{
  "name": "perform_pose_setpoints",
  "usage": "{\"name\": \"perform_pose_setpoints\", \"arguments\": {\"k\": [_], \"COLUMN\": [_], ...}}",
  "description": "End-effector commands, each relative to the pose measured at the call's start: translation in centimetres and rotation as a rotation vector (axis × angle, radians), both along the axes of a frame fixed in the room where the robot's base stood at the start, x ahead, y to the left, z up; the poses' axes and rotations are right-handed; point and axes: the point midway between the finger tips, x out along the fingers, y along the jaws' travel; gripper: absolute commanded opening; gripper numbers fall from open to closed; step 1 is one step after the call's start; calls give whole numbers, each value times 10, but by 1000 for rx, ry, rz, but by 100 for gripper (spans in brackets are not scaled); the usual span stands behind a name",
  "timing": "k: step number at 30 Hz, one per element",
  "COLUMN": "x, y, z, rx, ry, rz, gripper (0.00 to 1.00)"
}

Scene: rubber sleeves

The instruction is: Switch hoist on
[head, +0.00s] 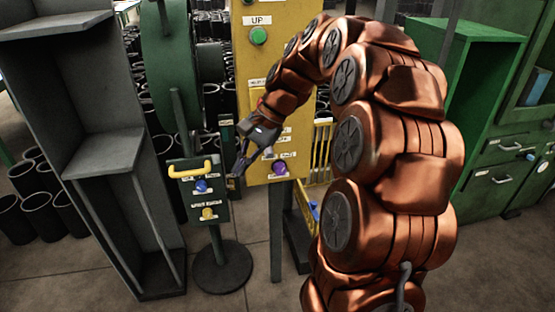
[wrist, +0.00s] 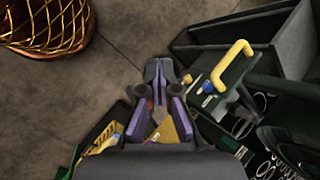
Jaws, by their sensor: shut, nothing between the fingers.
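A yellow control panel (head: 243,85) stands upright behind my arm in the head view. It carries a green button (head: 258,36) under an UP label and a purple knob (head: 279,168) near its bottom. A label midway up, partly hidden by my arm, seems to begin with "HOIST"; any switch by it is hidden. My gripper (head: 236,172) is shut and empty, pointing down in front of the panel's lower left edge, left of the purple knob and apart from it. In the wrist view its fingertips (wrist: 158,68) meet over the floor.
A dark green pedestal box (head: 193,203) with a yellow handle (head: 194,170), a blue knob (head: 201,185) and a yellow knob (head: 208,213) stands just left of my gripper. A grey shelf (head: 98,150) is further left; green cabinets (head: 475,195) are at right.

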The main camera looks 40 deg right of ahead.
Motion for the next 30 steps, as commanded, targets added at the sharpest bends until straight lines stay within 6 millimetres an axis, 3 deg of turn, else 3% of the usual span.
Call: {"name": "perform_pose_setpoints", "arguments": {"k": [3, 9, 12, 18, 23, 30], "x": [25, 52, 56, 55, 53, 53], "y": [-46, -130, -171, -230, -247, -249], "z": [-14, -31, -39, -53, -57, -56], "rx": [66, 171, 219, 279, 300, 301], "ry": [9, 16, 19, 25, 27, 26], "rz": [-147, -390, -498, -645, -690, -695], "gripper": [0, 0, 0, 0, 0, 0]}}
